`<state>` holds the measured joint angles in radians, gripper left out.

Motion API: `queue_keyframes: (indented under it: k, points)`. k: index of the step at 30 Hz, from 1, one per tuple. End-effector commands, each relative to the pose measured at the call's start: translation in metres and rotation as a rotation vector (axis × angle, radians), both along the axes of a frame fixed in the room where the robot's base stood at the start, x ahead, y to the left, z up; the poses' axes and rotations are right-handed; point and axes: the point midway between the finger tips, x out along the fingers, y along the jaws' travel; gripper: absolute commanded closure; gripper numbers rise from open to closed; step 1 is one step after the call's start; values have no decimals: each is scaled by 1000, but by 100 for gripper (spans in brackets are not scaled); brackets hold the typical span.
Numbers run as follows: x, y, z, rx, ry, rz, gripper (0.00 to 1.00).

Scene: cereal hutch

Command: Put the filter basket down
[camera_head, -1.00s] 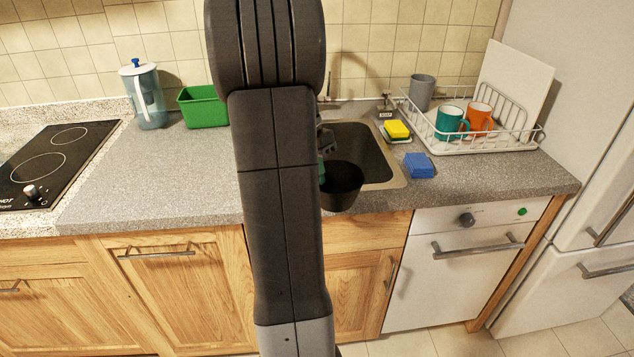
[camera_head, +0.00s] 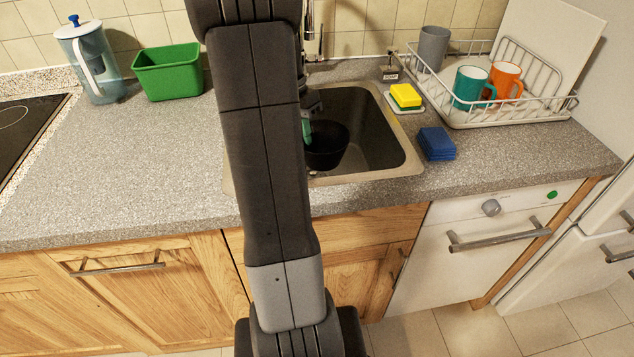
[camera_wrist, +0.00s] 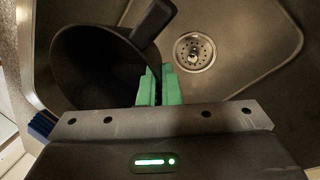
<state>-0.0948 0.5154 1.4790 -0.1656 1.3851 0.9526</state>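The filter basket (camera_head: 328,150) is a black round bowl-like piece with a short dark handle. In the head view it is over the front left part of the sink (camera_head: 372,105). My gripper (camera_head: 307,130), mostly hidden behind my arm, is at its far left side. In the wrist view the green fingertips of my gripper (camera_wrist: 159,86) close around the right wall of the basket (camera_wrist: 95,70), whose handle points up and right. I cannot tell whether the basket touches the sink floor.
The metal drain (camera_wrist: 194,51) shows right of the basket. A blue sponge stack (camera_head: 437,144), a yellow sponge (camera_head: 405,96) and the dish rack (camera_head: 515,115) with mugs (camera_head: 470,88) stand right of the sink. The counter (camera_head: 150,160) left of it is clear, before a green bin (camera_head: 168,72).

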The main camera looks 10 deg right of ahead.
Motion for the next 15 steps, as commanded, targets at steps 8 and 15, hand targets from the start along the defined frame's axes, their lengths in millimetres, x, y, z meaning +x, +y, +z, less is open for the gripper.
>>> queue_keyframes:
  k: [8, 15]
  points:
    - [-1, 0, -64, 0, 6, 0, 100]
    - [-1, 0, -121, -1, 6, 1, 100]
